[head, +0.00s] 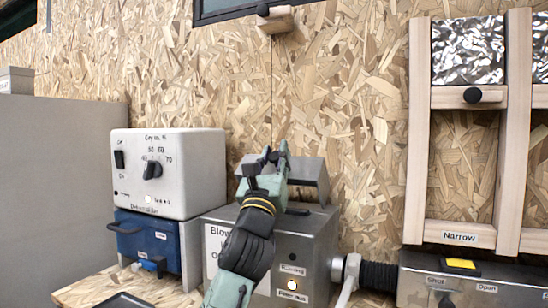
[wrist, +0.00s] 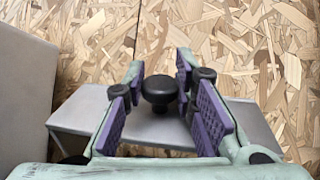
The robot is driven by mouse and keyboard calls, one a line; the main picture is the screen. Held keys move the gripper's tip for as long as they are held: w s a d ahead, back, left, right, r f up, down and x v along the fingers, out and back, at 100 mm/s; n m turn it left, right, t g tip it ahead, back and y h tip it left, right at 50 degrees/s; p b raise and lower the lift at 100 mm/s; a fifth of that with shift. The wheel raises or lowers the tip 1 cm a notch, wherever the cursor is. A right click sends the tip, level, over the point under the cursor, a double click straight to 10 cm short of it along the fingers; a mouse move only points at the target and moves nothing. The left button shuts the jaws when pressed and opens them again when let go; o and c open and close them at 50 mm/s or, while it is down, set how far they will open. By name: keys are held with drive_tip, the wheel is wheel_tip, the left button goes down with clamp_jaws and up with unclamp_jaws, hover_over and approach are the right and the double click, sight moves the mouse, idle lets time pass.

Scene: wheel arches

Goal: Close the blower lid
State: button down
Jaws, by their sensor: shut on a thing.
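The blower is a grey metal box (head: 310,240) with a label at its front left and small labels on its front. Its metal lid (head: 312,172) stands raised at the back of the box, near the wall. In the wrist view the lid is a grey sheet (wrist: 90,112) with a round black knob (wrist: 160,90). My gripper (head: 272,152) is at the lid, above the box top. In the wrist view my gripper (wrist: 160,82) has its purple-padded fingers on both sides of the knob, shut on it. My arm hides part of the box front.
A white control box (head: 180,175) on a blue unit (head: 160,245) stands just left of the blower. A black hose (head: 378,275) leaves its right side towards another metal box (head: 470,280). A wooden frame (head: 416,130) is on the right wall. A wooden block with a knob (head: 277,20) juts out above.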

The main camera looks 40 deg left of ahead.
drive_tip(key=c, duration=1.3)
unclamp_jaws()
drive_tip(key=shift+s+d+f, duration=0.15)
drive_tip(key=shift+s+f, duration=0.15)
drive_tip(key=shift+s, duration=0.1)
drive_tip(key=s+d, duration=0.5)
drive_tip(key=s, duration=0.6)
